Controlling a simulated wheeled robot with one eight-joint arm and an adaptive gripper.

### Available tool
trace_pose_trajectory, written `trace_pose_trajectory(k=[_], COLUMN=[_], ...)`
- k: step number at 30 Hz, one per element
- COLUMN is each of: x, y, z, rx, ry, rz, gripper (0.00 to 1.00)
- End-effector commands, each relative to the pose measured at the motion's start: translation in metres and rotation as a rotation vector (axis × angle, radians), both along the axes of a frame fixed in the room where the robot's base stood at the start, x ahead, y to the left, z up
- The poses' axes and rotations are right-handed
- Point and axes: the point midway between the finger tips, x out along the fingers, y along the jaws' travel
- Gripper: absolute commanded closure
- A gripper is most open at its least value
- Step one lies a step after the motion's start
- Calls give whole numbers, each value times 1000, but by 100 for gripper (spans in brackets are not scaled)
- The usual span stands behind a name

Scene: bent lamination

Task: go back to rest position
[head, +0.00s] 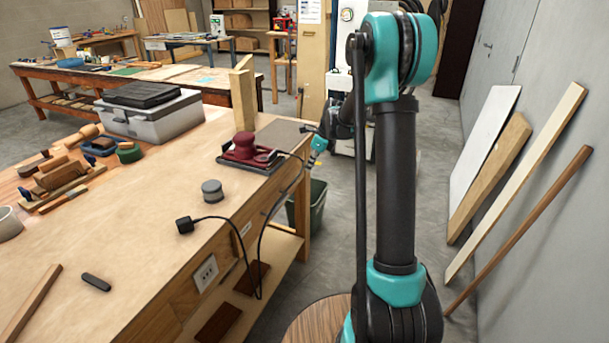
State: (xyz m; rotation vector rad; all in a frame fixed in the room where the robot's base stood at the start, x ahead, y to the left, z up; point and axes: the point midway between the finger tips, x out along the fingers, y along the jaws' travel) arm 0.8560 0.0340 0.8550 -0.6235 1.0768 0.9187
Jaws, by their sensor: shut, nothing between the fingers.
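My teal and black arm stands upright right of the centre in the head view and covers part of the room behind it. Past its upper joint, the far end of the arm drops behind the upright link towards the workbench's far right corner. My gripper (313,163) shows small there, just beyond the bench edge and right of the red sander (246,150). It is shut and empty, apart from the sander. Fine detail of the fingers is too small to see.
The wooden workbench (130,240) fills the left, with a grey toolbox (150,117), a round grey tin (212,192) and a black plug (185,225). A green bin (311,205) stands on the floor. Boards (520,180) lean on the right wall.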

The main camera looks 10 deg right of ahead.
Motion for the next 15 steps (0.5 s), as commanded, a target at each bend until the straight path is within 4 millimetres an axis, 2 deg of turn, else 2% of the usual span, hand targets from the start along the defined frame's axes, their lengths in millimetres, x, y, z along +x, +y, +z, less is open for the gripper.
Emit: trace_pose_trajectory(k=[5, 8, 11, 15], x=[-5, -17, -43, -92], y=[-4, -7, -12, -21], z=[12, 17, 23, 29], rx=[-4, -27, -77, -179], ry=[-5, -31, -85, -181], rz=[10, 69, 196, 449], gripper=[100, 100, 100, 100])
